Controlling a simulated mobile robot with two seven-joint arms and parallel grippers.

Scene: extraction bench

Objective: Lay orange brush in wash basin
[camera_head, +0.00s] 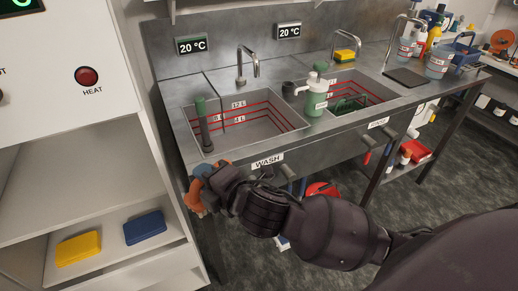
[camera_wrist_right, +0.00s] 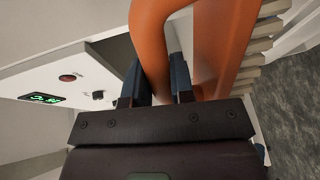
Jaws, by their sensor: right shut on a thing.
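The orange brush (camera_head: 195,198) is in my right gripper (camera_head: 207,180), in front of the bench's left front corner and below its top. In the right wrist view the orange brush (camera_wrist_right: 222,45) shows large, with pale bristles along its right side. The fingers of my right gripper (camera_wrist_right: 167,80) are shut on its curved handle. The wash basin (camera_head: 262,128), with red level lines, is the left sink, above and right of the gripper. A dark green upright cylinder stands in its left part. My left gripper is not in view.
The second sink (camera_head: 375,92) holds a green item. A faucet (camera_head: 243,65) rises behind the wash basin. The white cabinet (camera_head: 90,170) stands close on the left, with yellow (camera_head: 78,248) and blue (camera_head: 144,228) blocks on its shelf.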

